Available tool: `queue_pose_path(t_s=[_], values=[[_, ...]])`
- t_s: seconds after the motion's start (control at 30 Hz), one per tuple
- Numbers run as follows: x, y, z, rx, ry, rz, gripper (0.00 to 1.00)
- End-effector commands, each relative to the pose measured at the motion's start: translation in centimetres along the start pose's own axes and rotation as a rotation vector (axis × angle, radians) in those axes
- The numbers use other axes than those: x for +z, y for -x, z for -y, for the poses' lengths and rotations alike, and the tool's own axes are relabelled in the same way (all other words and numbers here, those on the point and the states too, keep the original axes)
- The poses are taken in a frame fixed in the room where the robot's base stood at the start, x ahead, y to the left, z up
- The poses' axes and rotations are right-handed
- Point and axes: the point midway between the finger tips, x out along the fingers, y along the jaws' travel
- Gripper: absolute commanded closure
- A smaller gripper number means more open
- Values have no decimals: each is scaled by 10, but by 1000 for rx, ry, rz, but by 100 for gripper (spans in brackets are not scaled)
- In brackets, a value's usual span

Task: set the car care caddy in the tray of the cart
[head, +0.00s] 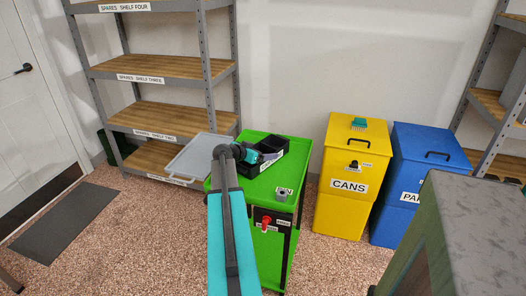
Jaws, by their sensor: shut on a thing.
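The car care caddy, a black open box (281,153) with a white label, is at the back of the green cabinet's top. I cannot tell whether it rests on the top or hangs just above it. My gripper (262,158), dark with teal parts, is at the caddy's left end and shut on it; the fingertips are partly hidden.
The green cabinet (266,190) carries a small grey part near its front edge and a red handle on its side. A yellow cans bin (342,190) and a blue bin (415,165) stand right. Shelves (165,66) stand behind. A grey worktop (480,215) is near right.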

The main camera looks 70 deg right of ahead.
Motion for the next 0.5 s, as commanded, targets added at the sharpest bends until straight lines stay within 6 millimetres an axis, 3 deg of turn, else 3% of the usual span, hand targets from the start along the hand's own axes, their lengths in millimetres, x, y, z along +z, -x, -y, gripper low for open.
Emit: queue_pose_path(t_s=[0.07,0.1,0.17,0.5], values=[[1,-1,0,0,0,-1,45],[1,-1,0,0,0,0,11],[1,0,0,0,0,0,1],[0,0,0,0,0,0,0]])
